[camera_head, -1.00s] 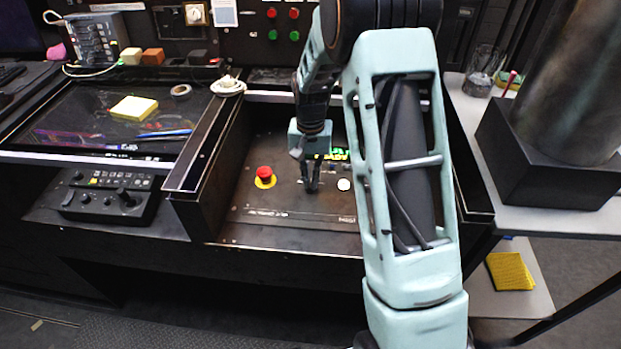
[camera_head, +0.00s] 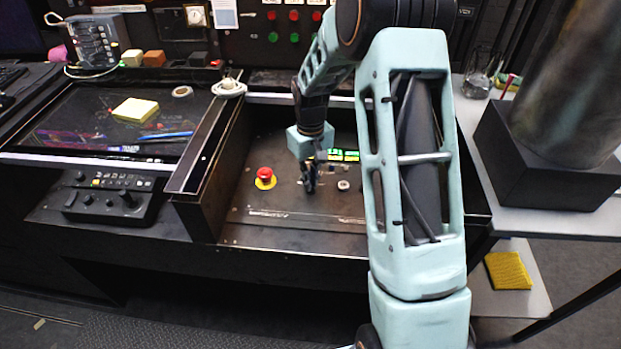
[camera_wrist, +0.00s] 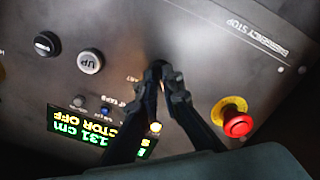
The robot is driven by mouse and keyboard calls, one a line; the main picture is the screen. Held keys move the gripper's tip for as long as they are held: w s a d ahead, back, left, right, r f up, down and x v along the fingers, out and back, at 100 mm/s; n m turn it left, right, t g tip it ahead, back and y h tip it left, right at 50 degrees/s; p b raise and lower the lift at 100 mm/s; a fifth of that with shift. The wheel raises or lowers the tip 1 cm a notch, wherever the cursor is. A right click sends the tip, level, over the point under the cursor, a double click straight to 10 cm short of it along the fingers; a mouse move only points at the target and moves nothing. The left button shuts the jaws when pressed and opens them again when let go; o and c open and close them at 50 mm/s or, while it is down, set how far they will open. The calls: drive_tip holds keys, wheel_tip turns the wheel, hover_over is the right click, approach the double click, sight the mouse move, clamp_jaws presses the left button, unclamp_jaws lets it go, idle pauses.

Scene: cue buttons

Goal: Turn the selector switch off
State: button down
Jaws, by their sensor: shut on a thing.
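My gripper (camera_head: 309,186) points down at the black control panel (camera_head: 285,215), between a red emergency stop and a pale button. In the wrist view my gripper (camera_wrist: 165,72) has its two dark fingertips close together on the selector switch, which they hide almost entirely. A small lamp beside the fingers glows yellow-white (camera_wrist: 155,127). The display (camera_wrist: 85,132) shows green "131 cm" and yellow text ending in "CTOR OFF", partly covered by a finger. It also shows in the head view (camera_head: 343,155).
The red emergency stop (camera_wrist: 236,122) on its yellow ring is close beside one finger. The UP button (camera_wrist: 90,62) and a black button (camera_wrist: 46,44) are on the other side. A raised side wall (camera_head: 208,185) bounds the panel on the left.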

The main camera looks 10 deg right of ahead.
drive_tip(key=shift+n, duration=0.6)
drive_tip(key=c, duration=2.1)
unclamp_jaws()
wheel_tip(320, 180, up, 12)
